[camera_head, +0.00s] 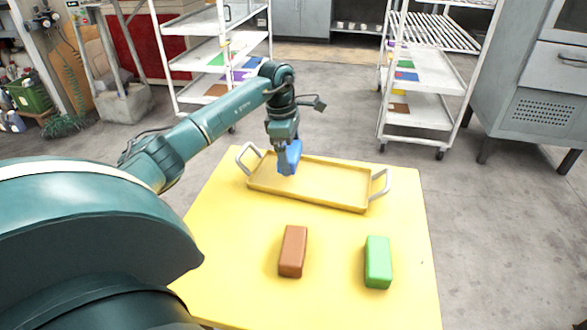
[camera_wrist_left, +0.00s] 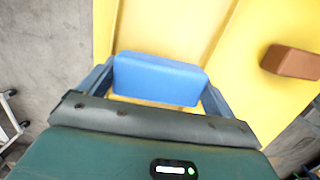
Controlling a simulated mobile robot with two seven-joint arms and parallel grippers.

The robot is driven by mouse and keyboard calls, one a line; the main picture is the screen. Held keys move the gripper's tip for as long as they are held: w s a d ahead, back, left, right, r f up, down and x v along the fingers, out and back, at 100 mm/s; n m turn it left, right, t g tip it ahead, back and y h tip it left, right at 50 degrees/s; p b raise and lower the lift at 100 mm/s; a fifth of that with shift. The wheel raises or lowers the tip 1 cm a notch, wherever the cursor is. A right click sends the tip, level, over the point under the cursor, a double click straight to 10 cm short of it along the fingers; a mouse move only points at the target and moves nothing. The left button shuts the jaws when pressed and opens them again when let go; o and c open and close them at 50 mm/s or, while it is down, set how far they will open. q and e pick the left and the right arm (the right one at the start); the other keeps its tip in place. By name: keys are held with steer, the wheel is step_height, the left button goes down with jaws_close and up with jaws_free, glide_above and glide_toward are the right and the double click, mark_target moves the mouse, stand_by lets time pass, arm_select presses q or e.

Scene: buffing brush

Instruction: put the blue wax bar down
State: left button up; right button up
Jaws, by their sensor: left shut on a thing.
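The blue wax bar (camera_head: 291,157) is held in my left gripper (camera_head: 287,163) over the left part of the yellow tray (camera_head: 340,183). In the left wrist view the blue bar (camera_wrist_left: 158,80) sits between the two fingers of my left gripper (camera_wrist_left: 160,92), which is shut on it. I cannot tell whether the bar touches the tray floor. The tray has a grey handle at each end and otherwise looks empty. My right gripper is not in view.
A brown bar (camera_head: 293,251) and a green bar (camera_head: 377,262) lie on the yellow table (camera_head: 335,285) in front of the tray. The brown bar (camera_wrist_left: 290,62) also shows in the left wrist view. White shelf carts (camera_head: 425,108) and a grey cabinet (camera_head: 535,90) stand behind.

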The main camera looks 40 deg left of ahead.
arm_select(q)
step_height(320, 180, down, 4)
steer(key=shift+r, duration=0.1)
steer(key=shift+f, duration=0.2)
steer(key=shift+f+b, duration=0.15)
steer(key=shift+b, duration=0.2)
steer(key=o, duration=0.8)
